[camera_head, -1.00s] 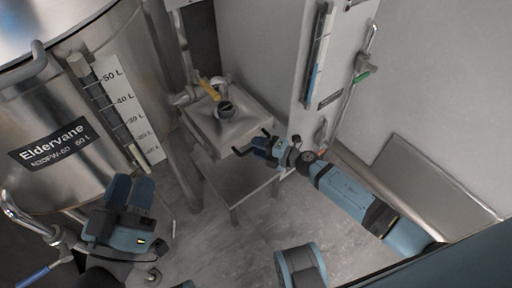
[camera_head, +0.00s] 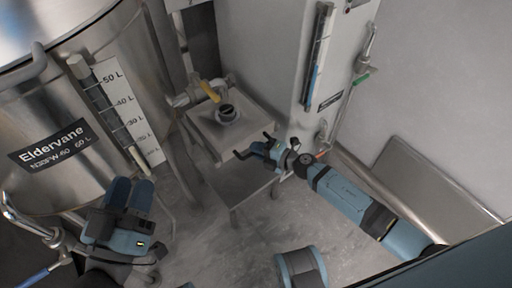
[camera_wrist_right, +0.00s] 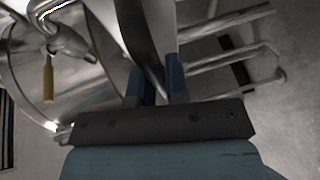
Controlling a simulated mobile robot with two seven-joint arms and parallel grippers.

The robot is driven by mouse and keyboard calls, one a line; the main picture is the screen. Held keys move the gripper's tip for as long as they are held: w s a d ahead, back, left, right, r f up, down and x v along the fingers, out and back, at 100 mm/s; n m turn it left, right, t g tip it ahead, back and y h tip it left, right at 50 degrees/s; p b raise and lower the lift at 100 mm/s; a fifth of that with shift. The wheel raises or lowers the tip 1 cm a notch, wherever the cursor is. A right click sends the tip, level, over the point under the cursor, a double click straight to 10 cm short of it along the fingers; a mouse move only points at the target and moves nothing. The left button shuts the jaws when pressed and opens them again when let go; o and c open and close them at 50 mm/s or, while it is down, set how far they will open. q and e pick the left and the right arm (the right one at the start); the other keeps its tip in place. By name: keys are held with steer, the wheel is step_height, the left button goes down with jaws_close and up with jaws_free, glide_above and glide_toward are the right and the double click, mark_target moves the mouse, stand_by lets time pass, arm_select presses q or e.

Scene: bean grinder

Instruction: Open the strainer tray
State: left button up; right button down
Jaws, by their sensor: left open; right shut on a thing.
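The strainer tray (camera_head: 207,136) looks like a square, flat metal box with a dark-centred round fitting on its top. It sits on a metal stand, and a dark bar handle (camera_head: 241,155) sticks out at its front right. My right gripper (camera_head: 262,150) is at this front right side, shut on the handle. In the right wrist view, a curved metal piece (camera_wrist_right: 150,45) passes between the blue fingers of my right gripper (camera_wrist_right: 160,82). The fingers partly hide the grip. My left gripper (camera_head: 130,194) is open and empty, in front of the large tank, away from the tray.
A big steel tank (camera_head: 40,110) with a litre scale fills the left side. A valve with a yellow handle (camera_head: 210,91) is behind the tray. A white panel with pipes (camera_head: 335,70) stands on the right. The floor (camera_head: 215,235) in front of the stand is clear.

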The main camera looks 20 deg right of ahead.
arm_select(q)
steer(key=shift+w+a+f+g+y+p, duration=0.1)
steer(key=shift+a+f+g+y+p, duration=0.2)
steer(key=shift+f+p, duration=0.25)
steer(key=shift+w+a+f+g+y+p, duration=0.1)
steer(key=shift+a+f+g+y+p, duration=0.15)
steer(key=shift+f+p, duration=0.2)
arm_select(e)
steer(key=s+d, duration=0.3)
steer(key=s, duration=0.5)
steer(key=s+d, duration=0.3)
steer(key=s, duration=0.6)
steer(key=shift+d, duration=0.15)
arm_select(q)
steer(key=shift+d+f, duration=0.1)
steer(key=shift+d, duration=0.05)
steer(key=shift+s+f, duration=0.1)
steer(key=shift+s, duration=0.05)
arm_select(e)
steer(key=c, duration=1.1)
jaws_free()
steer(key=shift+c, duration=0.2)
steer(key=shift+s, duration=0.1)
